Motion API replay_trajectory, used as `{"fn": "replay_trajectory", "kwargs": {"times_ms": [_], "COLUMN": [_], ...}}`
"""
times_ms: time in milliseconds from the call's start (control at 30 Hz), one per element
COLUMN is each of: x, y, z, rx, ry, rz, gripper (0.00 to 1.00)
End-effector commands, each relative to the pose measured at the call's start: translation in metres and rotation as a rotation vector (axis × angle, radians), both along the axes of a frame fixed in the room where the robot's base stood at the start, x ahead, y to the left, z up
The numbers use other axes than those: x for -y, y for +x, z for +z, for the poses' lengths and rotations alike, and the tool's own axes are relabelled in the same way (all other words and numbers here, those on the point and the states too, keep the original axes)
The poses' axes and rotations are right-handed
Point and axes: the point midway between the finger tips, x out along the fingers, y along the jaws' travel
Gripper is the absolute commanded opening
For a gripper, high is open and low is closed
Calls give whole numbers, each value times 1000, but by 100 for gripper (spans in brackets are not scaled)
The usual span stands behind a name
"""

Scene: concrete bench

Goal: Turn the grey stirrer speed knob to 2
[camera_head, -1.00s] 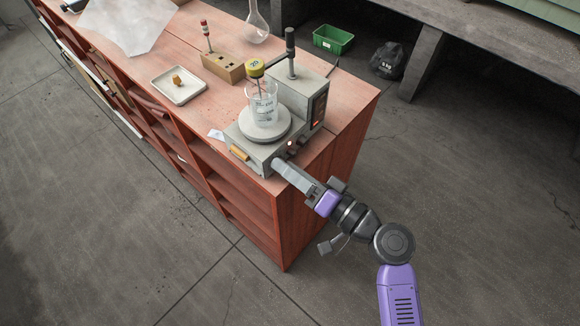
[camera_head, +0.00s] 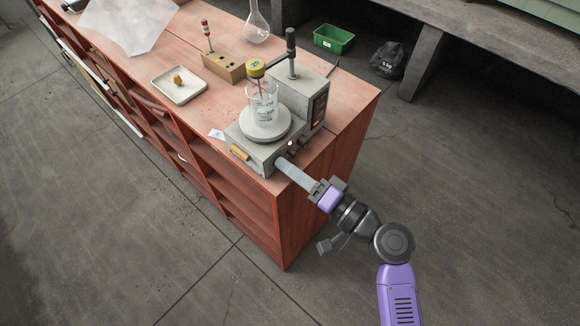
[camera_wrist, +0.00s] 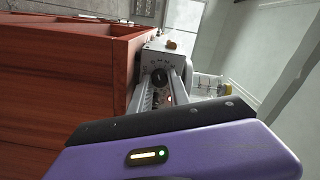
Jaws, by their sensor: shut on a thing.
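The hotplate stirrer (camera_head: 256,155) stands at the near corner of the bench, with its control face toward me. In the wrist view a dark round knob (camera_wrist: 160,77) sits on that pale face, with dial marks around it too small to read. I cannot tell its pointer setting or whether it is grey. My gripper (camera_head: 281,161) reaches the face from the lower right. In the wrist view its two long pale fingers (camera_wrist: 161,84) lie on either side of the knob and are shut on it. In the head view the fingers hide this knob.
A glass beaker (camera_head: 263,108) stands on the stirrer's plate, below a yellow-topped probe (camera_head: 255,68) on a clamp arm. A white tray (camera_head: 179,91) and a wooden block (camera_head: 222,68) stand farther back. A small red light glows beside the fingers. The floor around my arm is clear.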

Motion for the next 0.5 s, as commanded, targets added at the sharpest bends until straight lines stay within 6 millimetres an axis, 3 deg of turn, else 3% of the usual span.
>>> {"fn": "replay_trajectory", "kwargs": {"times_ms": [500], "x": [1], "y": [0], "z": [1], "rx": [-352], "ry": [273], "rz": [-3], "gripper": [0]}}
